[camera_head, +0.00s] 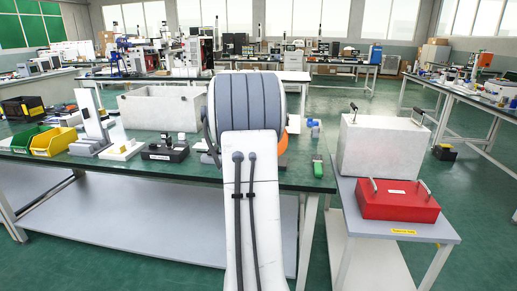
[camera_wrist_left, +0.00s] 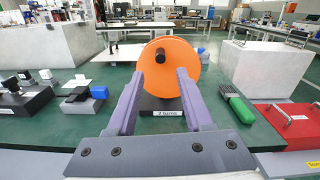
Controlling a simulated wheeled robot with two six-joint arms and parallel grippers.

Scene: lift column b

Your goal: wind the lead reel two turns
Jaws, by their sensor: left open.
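The orange lead reel (camera_wrist_left: 183,62) stands upright on a black base (camera_wrist_left: 150,103) with a "2 turns" label, in the middle of the left wrist view. A dark crank knob (camera_wrist_left: 161,55) sticks out of its face, toward the camera and a little left of the reel's middle. My left gripper (camera_wrist_left: 160,75) is open. Its two purple fingers point at the reel, and the knob shows just beyond and between the fingertips; I cannot tell the gap. In the head view my arm hides most of the reel (camera_head: 294,124) and the gripper. My right gripper is in neither view.
On the green bench, a black fixture (camera_head: 166,150) and a white box (camera_head: 160,108) stand left of the reel. A green-handled item (camera_head: 318,166) lies to its right. A side table holds a pale block (camera_head: 380,145) and a red case (camera_head: 397,200).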

